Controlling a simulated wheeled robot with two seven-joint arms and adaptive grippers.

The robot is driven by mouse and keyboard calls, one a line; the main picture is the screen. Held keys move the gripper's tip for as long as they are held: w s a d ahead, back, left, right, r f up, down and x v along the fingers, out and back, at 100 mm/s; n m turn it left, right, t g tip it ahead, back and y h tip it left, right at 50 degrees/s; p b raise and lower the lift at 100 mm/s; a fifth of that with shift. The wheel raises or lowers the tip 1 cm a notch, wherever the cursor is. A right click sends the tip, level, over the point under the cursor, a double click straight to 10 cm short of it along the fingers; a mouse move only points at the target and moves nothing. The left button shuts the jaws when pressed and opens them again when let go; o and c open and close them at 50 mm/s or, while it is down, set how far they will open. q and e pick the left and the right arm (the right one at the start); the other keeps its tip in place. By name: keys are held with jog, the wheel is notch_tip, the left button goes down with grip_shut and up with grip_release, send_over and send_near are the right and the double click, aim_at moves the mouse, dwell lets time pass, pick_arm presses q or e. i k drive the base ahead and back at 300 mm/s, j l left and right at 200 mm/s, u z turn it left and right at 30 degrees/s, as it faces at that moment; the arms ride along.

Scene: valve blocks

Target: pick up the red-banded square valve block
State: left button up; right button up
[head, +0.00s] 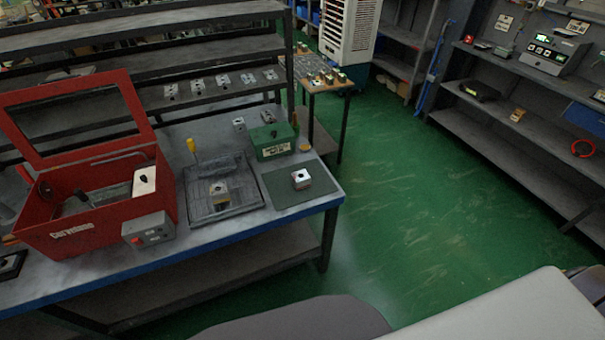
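A small square valve block (301,179) with a pale top, a dark hole and what looks like a reddish band sits on a dark green mat (287,197) at the right end of the workbench (334,193). Nothing touches it from above. A similar block (218,189) with a yellowish band sits in a dark grey tray (232,208) to its left. Neither of my grippers shows in the head view.
An open red cabinet (70,235) stands at the bench's left, with a pale block (144,182) in it. A green box (273,142) stands behind the mat. A yellow-handled tool (191,146) stands by the tray. Green floor (420,220) is clear to the right.

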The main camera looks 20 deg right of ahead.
aim_at(301, 180)
jog(key=i+l+u, duration=0.2)
jog(key=l+u, duration=0.15)
jog(key=l, duration=0.75)
jog(key=l+u, duration=0.35)
jog(key=l, duration=0.75)
jog(key=k+l+u, duration=0.1)
jog(key=l+u, duration=0.3)
jog(key=l, duration=0.75)
